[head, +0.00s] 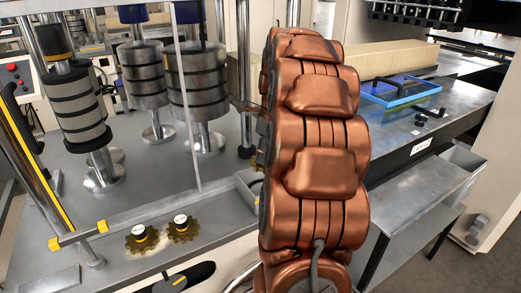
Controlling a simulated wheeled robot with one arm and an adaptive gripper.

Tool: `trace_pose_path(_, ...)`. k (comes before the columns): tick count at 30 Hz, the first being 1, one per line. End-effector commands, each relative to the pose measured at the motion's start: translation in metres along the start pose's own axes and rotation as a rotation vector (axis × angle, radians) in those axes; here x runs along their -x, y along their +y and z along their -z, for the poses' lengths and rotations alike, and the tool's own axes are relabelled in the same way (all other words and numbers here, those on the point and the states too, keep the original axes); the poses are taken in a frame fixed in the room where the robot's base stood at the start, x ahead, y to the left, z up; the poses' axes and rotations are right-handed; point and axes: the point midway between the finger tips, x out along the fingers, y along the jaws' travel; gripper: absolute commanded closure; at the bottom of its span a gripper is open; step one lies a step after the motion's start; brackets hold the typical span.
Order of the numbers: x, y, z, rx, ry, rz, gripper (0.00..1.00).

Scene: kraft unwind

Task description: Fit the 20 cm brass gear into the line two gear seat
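Two toothed, dull brass gears sit side by side on the grey machine deck at lower left: a left gear (141,238) and a right gear (183,229). Each has a pale round hub with a small mark. They look alike in size; I cannot tell which is the 20 cm one, or whether either sits on a seat. A small brass-coloured edge (257,162) shows beside my arm, mostly hidden. The line two gear seat cannot be made out. My copper-coloured arm rises through the middle and covers what is behind it. My gripper is not in view.
Banded grey rollers (199,82) stand on the machine deck (150,185). A yellow-marked rail (75,236) runs before them. A blue-rimmed tray (398,100) and small black parts (430,114) lie on the right bench (385,132). A lower grey shelf (420,195) looks empty.

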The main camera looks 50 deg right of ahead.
Motion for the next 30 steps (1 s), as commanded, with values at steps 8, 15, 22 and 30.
trace_pose_path(8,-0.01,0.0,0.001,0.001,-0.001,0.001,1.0)
trace_pose_path(15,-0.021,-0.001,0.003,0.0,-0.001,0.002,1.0)
trace_pose_path(22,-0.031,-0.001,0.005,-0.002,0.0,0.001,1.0)
trace_pose_path(30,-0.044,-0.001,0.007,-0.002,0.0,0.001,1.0)
